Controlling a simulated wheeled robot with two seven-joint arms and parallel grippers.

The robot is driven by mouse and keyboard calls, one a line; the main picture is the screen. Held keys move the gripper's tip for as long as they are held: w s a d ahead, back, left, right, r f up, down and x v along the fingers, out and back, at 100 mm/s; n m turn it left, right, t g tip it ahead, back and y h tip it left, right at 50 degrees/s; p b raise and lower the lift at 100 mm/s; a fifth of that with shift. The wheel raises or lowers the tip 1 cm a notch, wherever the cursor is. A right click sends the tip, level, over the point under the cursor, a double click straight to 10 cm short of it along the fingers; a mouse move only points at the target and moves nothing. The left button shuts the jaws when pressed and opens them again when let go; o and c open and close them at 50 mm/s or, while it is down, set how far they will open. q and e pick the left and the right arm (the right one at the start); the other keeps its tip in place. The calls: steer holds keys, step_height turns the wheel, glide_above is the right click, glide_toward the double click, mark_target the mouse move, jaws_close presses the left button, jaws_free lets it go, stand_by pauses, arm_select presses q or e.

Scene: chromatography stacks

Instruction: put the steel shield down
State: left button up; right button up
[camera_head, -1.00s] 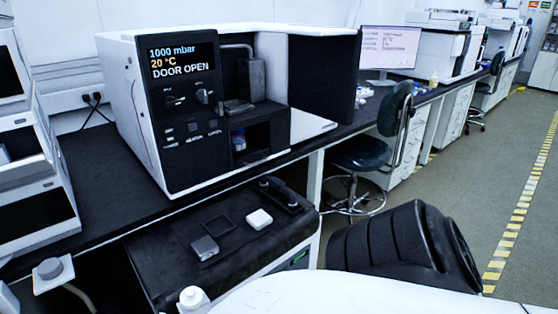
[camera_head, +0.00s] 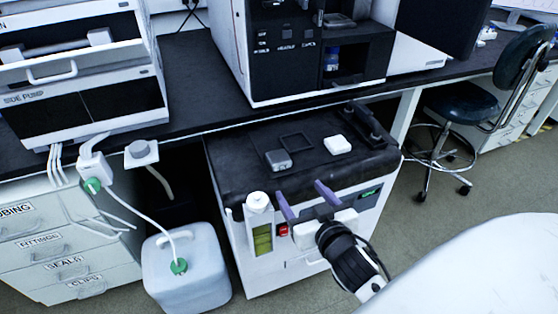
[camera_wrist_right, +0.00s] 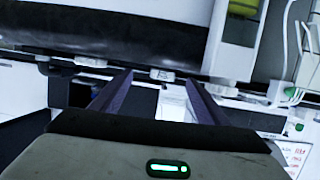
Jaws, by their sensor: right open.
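A small grey metal box (camera_head: 279,160), likely the steel shield, rests on the black top (camera_head: 235,180) of a low white unit under the bench. A thin black square outline (camera_head: 297,141) lies just behind it, and a white block (camera_head: 338,145) to its right. My right gripper (camera_head: 305,200) is open, with two purple fingers apart and nothing between them. It is at the unit's front edge, in front of the grey box and not touching it. In the right wrist view the open fingers (camera_wrist_right: 158,78) are also empty; the grey box cannot be made out there. My left gripper is not in view.
A white canister (camera_head: 185,275) with a tube is on the floor to the left. The bench (camera_head: 195,85) overhangs behind, carrying the instrument (camera_head: 290,70). A stool (camera_head: 465,110) stands at right.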

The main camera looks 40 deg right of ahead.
mark_target(281, 161)
steer(key=shift+t, duration=0.9)
steer(key=x, duration=0.4)
steer(key=r+x, duration=0.1)
steer(key=x, duration=0.2)
steer(key=r+x, duration=0.1)
steer(key=x, duration=0.3)
steer(key=shift+w+a+f+b, duration=0.1)
steer(key=shift+w+a+b, duration=0.15)
steer(key=shift+w, duration=0.3)
steer(key=shift+c, duration=0.2)
steer(key=shift+y, duration=0.3)
steer(key=c, duration=1.4)
